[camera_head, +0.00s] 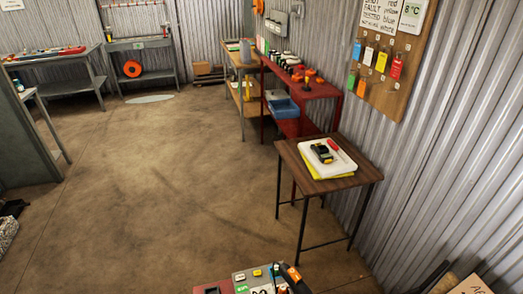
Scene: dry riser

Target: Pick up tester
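A small black and yellow device (322,153), which looks like the tester, lies on a white board (341,166) on a small brown-topped table (361,183) at the right. A red item (334,146) lies beside it on the same board. A yellow sheet or pad (311,171) shows under the board's edge.
A red bench (325,91) with tools and a blue bin (284,108) stands behind the small table, along the corrugated wall. A tag board (390,65) hangs above. A grey panel with buttons (258,280) shows at the bottom edge. The floor (150,190) at left is clear.

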